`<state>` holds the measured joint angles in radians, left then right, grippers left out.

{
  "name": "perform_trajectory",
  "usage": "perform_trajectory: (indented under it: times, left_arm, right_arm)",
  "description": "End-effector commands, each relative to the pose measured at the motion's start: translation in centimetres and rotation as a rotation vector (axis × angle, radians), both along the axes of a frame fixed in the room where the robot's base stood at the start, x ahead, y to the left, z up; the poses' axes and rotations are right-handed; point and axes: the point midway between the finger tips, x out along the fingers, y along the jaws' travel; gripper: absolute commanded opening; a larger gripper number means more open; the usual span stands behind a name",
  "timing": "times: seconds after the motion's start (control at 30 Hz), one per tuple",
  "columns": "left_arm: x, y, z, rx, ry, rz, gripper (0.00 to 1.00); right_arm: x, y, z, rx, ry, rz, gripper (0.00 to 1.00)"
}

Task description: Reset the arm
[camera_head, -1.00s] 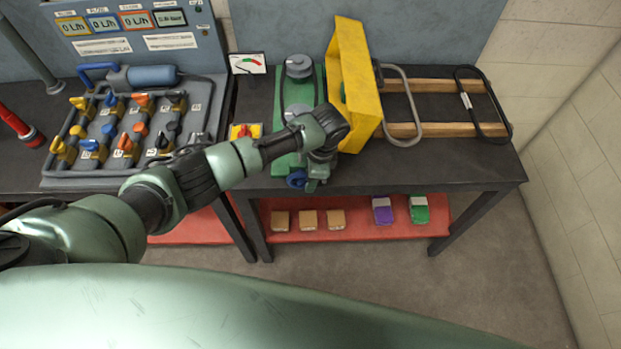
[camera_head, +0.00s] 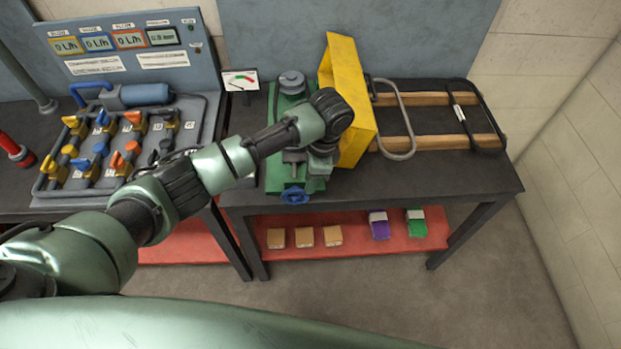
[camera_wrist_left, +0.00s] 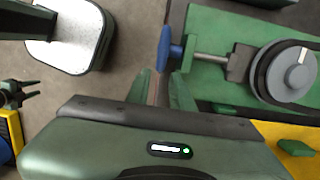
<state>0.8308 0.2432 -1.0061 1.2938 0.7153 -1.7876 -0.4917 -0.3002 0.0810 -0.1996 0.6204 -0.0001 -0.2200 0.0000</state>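My left arm comes in from the left in the head view. Its gripper (camera_head: 318,166) is over the front of a green fixture (camera_head: 275,172) on the bench, near a blue handwheel (camera_head: 294,196). In the left wrist view the two green fingers (camera_wrist_left: 160,90) stand apart with nothing between them. The blue handwheel (camera_wrist_left: 165,50) and the fixture's grey round part (camera_wrist_left: 287,72) lie beyond the fingers. Whether the fingers touch the fixture I cannot tell.
A tilted yellow panel (camera_head: 345,90) stands right beside the wrist. Farther right are a wooden-railed frame (camera_head: 440,98) and grey and black loops. A valve board (camera_head: 50,196) is on the left. Small boxes sit on the red lower shelf (camera_head: 350,246). The bench's front right (camera_head: 440,180) is clear.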

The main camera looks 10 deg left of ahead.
Motion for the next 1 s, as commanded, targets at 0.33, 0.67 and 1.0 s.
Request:
perform_trajectory:
  times: [0.33, 0.67, 1.0]
  left_arm:
    - [-0.6, -0.5, -0.5, -0.014, 0.000, 0.000, 0.23]
    - [-9.5, -6.2, -3.9, -0.270, -0.052, 0.165, 0.23]
    - [-17.7, -2.3, -3.1, -0.427, -0.192, 0.644, 0.23]
  right_arm:
    - [0.0, 0.1, 0.0, 0.001, 0.000, 0.000, 0.36]
    - [0.1, 0.2, 0.0, 0.002, -0.001, 0.000, 0.36]
    - [0.0, 0.2, 0.0, 0.002, -0.001, 0.000, 0.36]
